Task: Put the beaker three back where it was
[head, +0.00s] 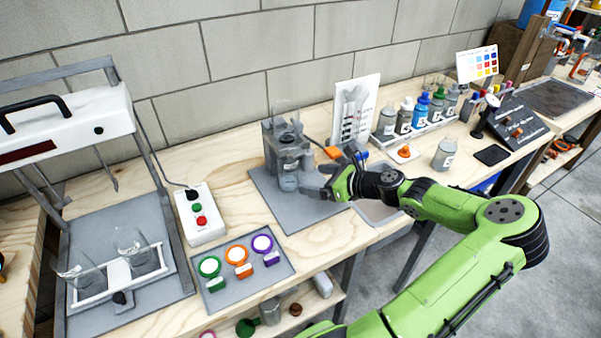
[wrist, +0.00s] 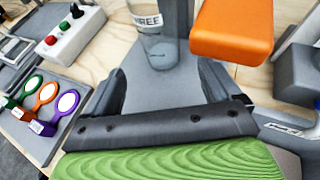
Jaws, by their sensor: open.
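Beaker three (wrist: 155,22), a clear glass with a "THREE" label, stands upright on the grey base of a grey stand (head: 270,150). In the head view the beaker (head: 289,180) shows at the stand's front, partly behind the gripper. My gripper (head: 318,180) is just to its right, low over the grey mat (head: 285,213). In the wrist view my gripper's dark fingers (wrist: 162,82) are spread, with the beaker ahead of the gap between them and nothing held. An orange block (wrist: 235,28) on the stand shows above the right finger. A white tray (head: 120,272) at left holds two glass beakers.
A white frame (head: 70,125) stands over the white tray.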

